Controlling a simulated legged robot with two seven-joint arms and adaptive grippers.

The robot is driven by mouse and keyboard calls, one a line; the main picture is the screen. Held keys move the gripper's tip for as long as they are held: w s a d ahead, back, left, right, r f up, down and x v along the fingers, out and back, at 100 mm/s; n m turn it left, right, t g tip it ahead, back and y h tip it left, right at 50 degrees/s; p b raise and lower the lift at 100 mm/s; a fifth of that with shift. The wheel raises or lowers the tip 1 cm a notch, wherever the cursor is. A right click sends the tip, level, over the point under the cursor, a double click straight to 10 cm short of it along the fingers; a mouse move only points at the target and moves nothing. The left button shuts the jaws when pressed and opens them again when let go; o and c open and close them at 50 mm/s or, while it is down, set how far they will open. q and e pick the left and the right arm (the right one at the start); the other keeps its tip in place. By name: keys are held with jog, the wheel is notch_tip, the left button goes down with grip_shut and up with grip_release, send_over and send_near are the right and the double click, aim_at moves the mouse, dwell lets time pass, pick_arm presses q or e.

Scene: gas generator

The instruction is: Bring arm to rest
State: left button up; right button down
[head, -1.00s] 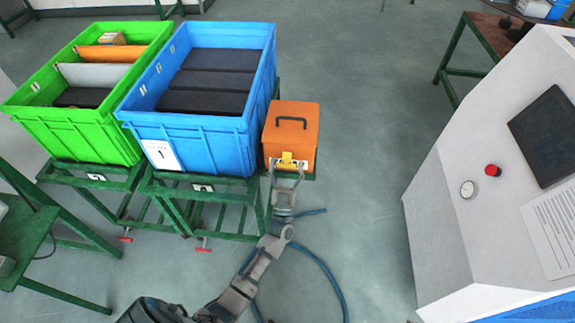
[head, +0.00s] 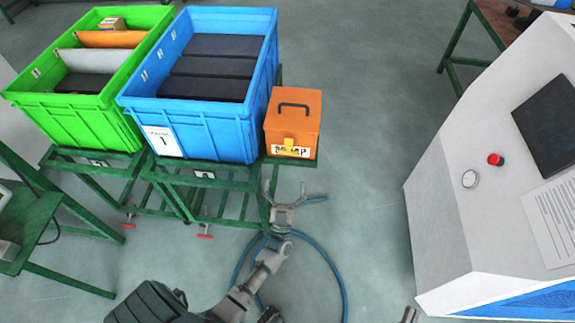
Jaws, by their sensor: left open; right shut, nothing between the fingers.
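My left gripper (head: 284,190) is open and empty, with its fingers pointing toward the orange box. It hangs over the floor, just below the box and apart from it. The orange box (head: 292,123) has a dark handle on its lid, a yellow latch (head: 290,145) and a white label on its front. The box appears closed. Only a small tip of my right gripper (head: 410,314) shows at the bottom edge; it is shut and empty, and the rest is out of view.
A blue crate (head: 200,118) with black cases and a green crate (head: 77,113) stand on green stands left of the box. A white console (head: 460,220) with a red button stands at right. A blue hose (head: 335,268) lies on the floor.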

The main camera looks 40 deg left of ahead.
pick_arm(q)
jog(key=shift+v, duration=1.2)
